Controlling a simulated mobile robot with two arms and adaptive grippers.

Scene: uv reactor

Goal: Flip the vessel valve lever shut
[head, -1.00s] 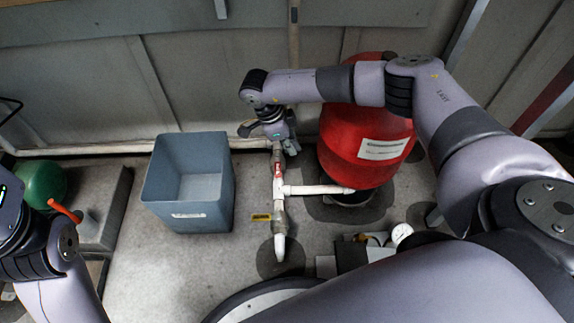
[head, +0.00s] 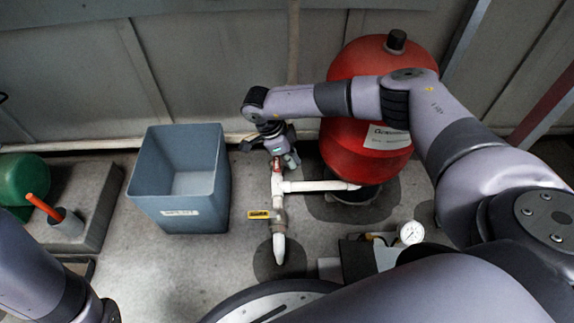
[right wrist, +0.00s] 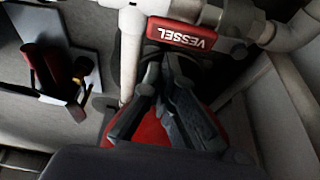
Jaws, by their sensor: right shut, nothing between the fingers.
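The red vessel valve lever (right wrist: 187,35), lettered VESSEL, lies roughly along a white pipe in the right wrist view. In the head view the lever (head: 277,166) is small and partly covered by my right gripper (head: 285,163), at the top of the white pipe run. In the right wrist view my right gripper (right wrist: 162,65) is shut and empty. Its fingertips appear just below the lever; whether they touch it I cannot tell. My left arm shows at the lower left of the head view, but its gripper is out of frame.
A red vessel (head: 368,110) stands right of the pipes under my right arm. A blue-grey bin (head: 180,212) stands to their left. A yellow lever (head: 258,214) is on the lower pipe, and a gauge (head: 411,232) is at right.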

